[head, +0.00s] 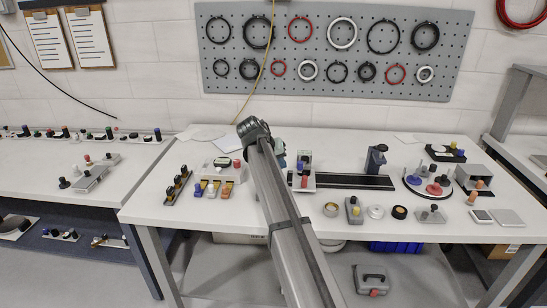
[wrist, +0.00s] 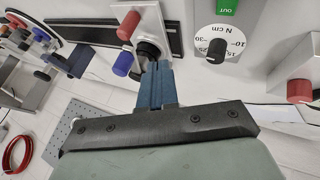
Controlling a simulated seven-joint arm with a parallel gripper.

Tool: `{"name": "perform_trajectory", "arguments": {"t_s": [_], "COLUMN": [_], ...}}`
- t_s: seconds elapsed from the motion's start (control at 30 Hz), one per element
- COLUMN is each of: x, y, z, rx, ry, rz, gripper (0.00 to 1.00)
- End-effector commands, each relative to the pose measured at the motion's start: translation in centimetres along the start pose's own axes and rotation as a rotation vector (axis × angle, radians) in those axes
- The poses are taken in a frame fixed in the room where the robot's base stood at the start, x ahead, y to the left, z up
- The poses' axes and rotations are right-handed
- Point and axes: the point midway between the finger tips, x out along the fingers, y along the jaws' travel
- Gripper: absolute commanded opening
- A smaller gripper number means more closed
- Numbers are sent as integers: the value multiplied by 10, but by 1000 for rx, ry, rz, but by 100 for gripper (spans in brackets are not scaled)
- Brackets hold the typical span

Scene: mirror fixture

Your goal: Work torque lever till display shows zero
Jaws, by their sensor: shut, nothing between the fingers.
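A white dial (wrist: 216,45) marked "N cm", with numbers from about 10 to 30, shows upside down at upper right in the wrist view. A black knob sits at its centre, and a green "OUT" label (wrist: 226,7) is beside it. I cannot tell which part is the torque lever, and no zero reading is legible. My gripper (wrist: 158,66) is shut and empty. Its blue fingertips are at a black knob (wrist: 148,50) on a pale fixture (wrist: 158,14); touching or apart is unclear. In the head view my arm hides the fingertips, beside that fixture (head: 305,158).
A red knob (wrist: 128,25) and a blue knob (wrist: 122,64) flank the black knob closely. A black rail (head: 352,182) runs right from the fixture. A round base with coloured knobs (head: 432,194) stands farther right. Bare white table (head: 170,212) shows at front left.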

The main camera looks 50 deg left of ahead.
Motion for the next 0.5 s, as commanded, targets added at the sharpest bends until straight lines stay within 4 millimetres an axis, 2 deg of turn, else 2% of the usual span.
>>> {"name": "perform_trajectory", "arguments": {"t_s": [0.03,0.2,0.5], "x": [2,10,14], "y": [9,24,31], "z": [1,0,0], "rx": [2,2,0], "ry": [1,0,1], "rz": [1,1,0], "gripper": [0,0,0]}}
